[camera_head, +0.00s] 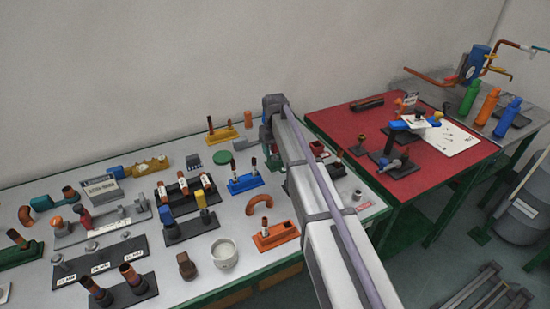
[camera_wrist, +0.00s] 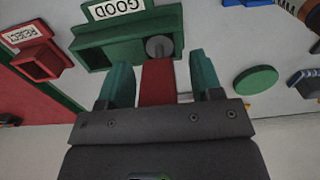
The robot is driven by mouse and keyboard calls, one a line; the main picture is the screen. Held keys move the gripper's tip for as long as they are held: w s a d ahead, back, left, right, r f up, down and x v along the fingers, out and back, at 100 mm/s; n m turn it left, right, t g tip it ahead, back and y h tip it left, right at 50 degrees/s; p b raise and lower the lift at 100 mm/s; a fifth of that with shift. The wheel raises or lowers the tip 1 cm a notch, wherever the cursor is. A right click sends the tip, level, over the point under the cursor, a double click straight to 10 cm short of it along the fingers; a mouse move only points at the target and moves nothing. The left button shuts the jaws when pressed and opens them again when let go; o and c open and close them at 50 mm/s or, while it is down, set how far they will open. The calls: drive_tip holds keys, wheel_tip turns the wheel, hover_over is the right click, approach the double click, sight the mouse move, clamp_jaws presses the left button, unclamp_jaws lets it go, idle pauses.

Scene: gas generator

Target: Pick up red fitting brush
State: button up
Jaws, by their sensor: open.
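In the wrist view, a red block-like handle (camera_wrist: 158,85) with a round grey tip shows between my fingers; it appears to be the red fitting brush. My gripper (camera_wrist: 158,68) is open, with one teal finger on each side of the red handle and a visible gap on both sides. The grey tip overlaps the green bin labelled GOOD (camera_wrist: 88,53) in this view; I cannot tell whether they touch. The near end of the handle is hidden by my gripper body. In the head view my arm hides the brush.
A red REJECT bin (camera_wrist: 40,62) stands left of the green bin in the wrist view, and a green disc (camera_wrist: 256,80) lies at right. In the head view, a blue holder (camera_head: 245,183) and an orange holder (camera_head: 275,237) stand left of my arm. A red-topped table (camera_head: 440,172) is at right.

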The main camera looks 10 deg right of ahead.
drive_tip(key=shift+r, duration=0.1)
drive_tip(key=c, duration=0.9)
drive_tip(key=shift+r, duration=0.15)
